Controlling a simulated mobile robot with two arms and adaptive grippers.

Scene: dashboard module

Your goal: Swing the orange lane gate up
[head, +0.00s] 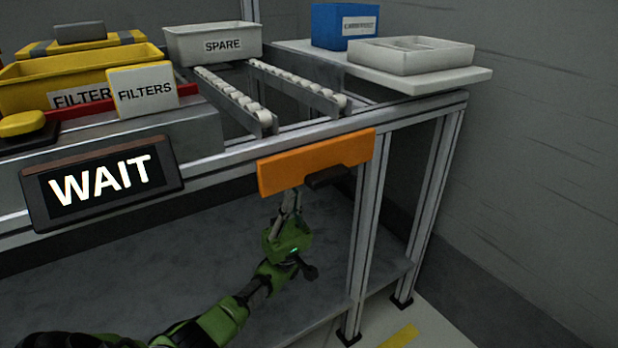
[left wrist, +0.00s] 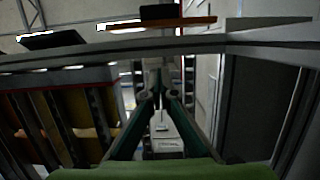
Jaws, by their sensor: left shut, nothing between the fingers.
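The orange lane gate (head: 312,162) hangs down across the front of the metal frame, at the end of the roller lane. A dark handle (head: 328,177) sticks out at its lower right edge. My left gripper (head: 291,193) is shut and empty, pointing up just below the gate's lower edge, left of the handle. I cannot tell whether its tips touch the gate. In the left wrist view the shut fingers (left wrist: 159,92) point ahead, and an orange strip (left wrist: 190,21) with a dark block on it shows beyond them at the top. My right gripper is not in view.
The roller lane (head: 228,97) leads back to a white SPARE bin (head: 213,46). A lit WAIT sign (head: 101,184) is on the left. A white tray (head: 411,58) and blue box (head: 328,25) stand on the right shelf. A frame post (head: 366,240) stands right of my arm.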

